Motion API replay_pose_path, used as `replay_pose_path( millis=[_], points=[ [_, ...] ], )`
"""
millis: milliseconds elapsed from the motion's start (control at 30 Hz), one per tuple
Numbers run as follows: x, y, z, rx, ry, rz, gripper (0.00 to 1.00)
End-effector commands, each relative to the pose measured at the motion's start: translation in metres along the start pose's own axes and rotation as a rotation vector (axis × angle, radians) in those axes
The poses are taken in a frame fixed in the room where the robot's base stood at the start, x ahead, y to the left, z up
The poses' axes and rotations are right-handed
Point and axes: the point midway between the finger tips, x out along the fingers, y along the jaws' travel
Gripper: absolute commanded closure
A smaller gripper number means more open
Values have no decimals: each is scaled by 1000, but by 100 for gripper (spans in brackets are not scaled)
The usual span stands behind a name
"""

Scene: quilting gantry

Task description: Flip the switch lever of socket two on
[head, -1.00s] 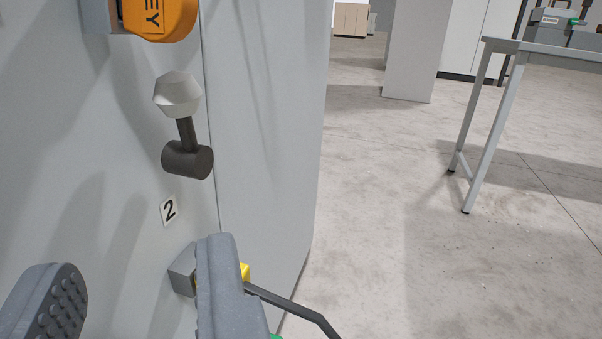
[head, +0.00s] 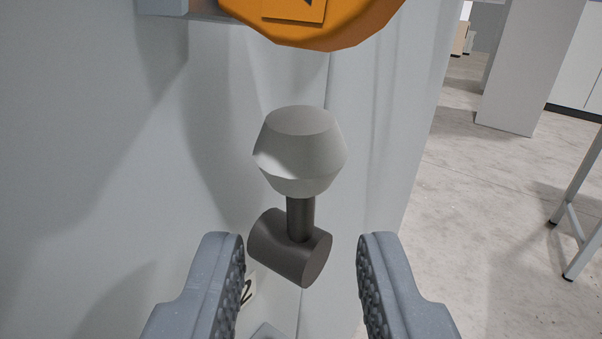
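The switch lever (head: 301,160) has a faceted light grey knob on a short dark stem. The stem rises from a dark cylindrical pivot (head: 288,246) on the pale panel (head: 120,160), and the knob points up in the picture. A label "2" (head: 247,290) sits below the pivot, partly hidden by my left finger. My gripper (head: 301,270) is open and empty. Its two fingers stand on either side of the pivot in the picture, with the knob above the fingertips. I see no clear contact.
A large orange part (head: 312,22) juts out above the knob, with a grey block at its left. A grey corner of a fitting (head: 267,331) shows at the bottom edge. Open floor (head: 490,200) and a table leg (head: 585,205) lie to the right.

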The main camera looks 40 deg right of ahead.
Motion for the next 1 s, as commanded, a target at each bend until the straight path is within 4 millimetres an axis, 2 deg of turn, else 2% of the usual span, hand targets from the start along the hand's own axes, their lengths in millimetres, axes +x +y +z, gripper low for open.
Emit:
replay_pose_path(
  millis=[100,233,600,633,733,1000],
  points=[
    [14,0,0,0,3,2,68],
    [23,0,-1,1,4,0,68],
    [28,0,-1,1,2,0,68],
    [28,0,-1,1,2,0,71],
    [28,0,-1,0,2,0,99],
    [28,0,-2,3,-1,-1,100]
  ],
)
